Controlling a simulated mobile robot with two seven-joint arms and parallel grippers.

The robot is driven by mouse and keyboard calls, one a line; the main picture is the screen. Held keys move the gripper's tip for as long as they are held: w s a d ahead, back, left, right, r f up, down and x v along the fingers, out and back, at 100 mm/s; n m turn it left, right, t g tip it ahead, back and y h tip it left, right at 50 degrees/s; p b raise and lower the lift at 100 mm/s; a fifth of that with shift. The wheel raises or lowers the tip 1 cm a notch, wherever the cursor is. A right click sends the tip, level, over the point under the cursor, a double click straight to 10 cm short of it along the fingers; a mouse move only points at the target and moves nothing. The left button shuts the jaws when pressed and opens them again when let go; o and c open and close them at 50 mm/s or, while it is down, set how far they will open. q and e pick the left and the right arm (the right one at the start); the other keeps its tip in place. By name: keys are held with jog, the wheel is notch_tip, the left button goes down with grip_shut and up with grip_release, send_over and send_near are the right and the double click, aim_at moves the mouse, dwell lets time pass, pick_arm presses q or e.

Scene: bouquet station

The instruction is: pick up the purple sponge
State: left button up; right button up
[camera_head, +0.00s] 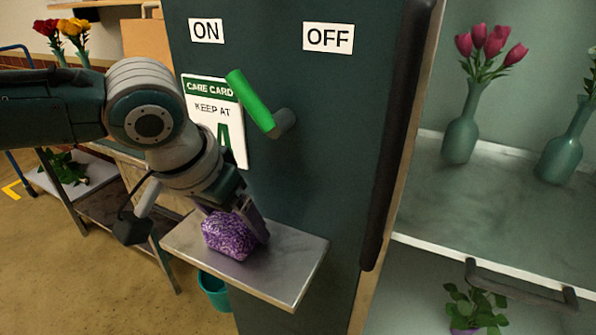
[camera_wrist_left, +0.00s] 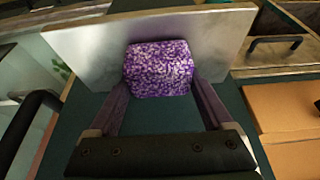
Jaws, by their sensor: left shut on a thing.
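The purple sponge (camera_head: 229,235) is a speckled purple and white block at the small metal shelf (camera_head: 292,265) on the dark green cabinet. In the left wrist view the sponge (camera_wrist_left: 158,70) sits between the two fingers. My left gripper (camera_head: 236,228) comes in from the upper left and is shut on the sponge. In the left wrist view the gripper (camera_wrist_left: 160,92) has a finger against each side of it. I cannot tell whether the sponge still touches the shelf. My right gripper is not in view.
A green-handled lever (camera_head: 252,100) sticks out of the cabinet front below the ON and OFF labels, near a care card (camera_head: 208,88). A glass case with vases (camera_head: 462,130) stands at the right. A teal bucket (camera_head: 214,291) is below the shelf.

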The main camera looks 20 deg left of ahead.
aim_at(233, 216)
pick_arm(q)
jog(key=shift+r, duration=0.1)
jog(key=shift+s+r, duration=0.15)
jog(key=shift+r, duration=0.05)
notch_tip(233, 216, up, 7)
jog(key=shift+f+p, duration=0.1)
jog(key=shift+p, duration=0.45)
jog(key=s+a+p, duration=0.1)
jog(key=s+a, duration=0.1)
jog(key=s, duration=1.7)
jog(key=shift+s+a+f, duration=0.2)
jog(key=shift+s+a, duration=0.05)
jog(key=shift+a, duration=0.1)
